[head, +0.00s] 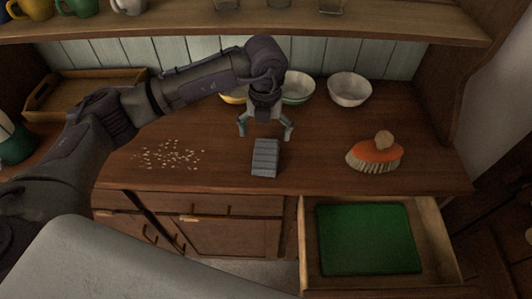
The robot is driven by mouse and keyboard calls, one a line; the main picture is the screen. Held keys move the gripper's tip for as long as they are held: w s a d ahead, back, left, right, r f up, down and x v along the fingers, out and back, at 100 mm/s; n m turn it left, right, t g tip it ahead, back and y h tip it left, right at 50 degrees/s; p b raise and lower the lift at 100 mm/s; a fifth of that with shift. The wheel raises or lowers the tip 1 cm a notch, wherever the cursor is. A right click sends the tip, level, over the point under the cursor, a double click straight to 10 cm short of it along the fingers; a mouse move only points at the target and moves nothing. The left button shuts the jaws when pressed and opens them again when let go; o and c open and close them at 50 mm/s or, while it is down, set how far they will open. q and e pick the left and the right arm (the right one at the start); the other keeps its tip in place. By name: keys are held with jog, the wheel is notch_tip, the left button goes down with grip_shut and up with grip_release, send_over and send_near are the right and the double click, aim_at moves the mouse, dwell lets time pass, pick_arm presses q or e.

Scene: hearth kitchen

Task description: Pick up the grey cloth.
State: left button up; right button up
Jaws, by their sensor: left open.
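The grey cloth (265,157) lies as a small folded, ribbed block on the wooden counter, close to its front edge. My left gripper (266,134) is open and points down just behind and above the cloth. Its two fingers are spread to about the cloth's width or a little more. Nothing shows between the fingers. I cannot tell whether the fingertips touch the counter. My right gripper is not in view.
Crumbs (167,155) lie left of the cloth. An orange brush (375,153) stands to the right. Bowls, including a white bowl (349,89), stand behind the gripper. A wooden tray (62,108) is at back left. An open drawer (440,243) holds a green item (368,239).

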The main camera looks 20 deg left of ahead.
aim_at(266, 153)
pick_arm(q)
jog(key=shift+f, duration=0.85)
jog(key=f+p, duration=0.1)
jog(key=f, duration=0.1)
jog(key=f+p, duration=0.1)
jog(key=f, duration=0.2)
jog(key=shift+s+d, duration=0.15)
jog(key=shift+d, duration=0.05)
jog(key=shift+f, duration=0.2)
jog(key=c, duration=1.2)
jog(key=shift+r, duration=0.1)
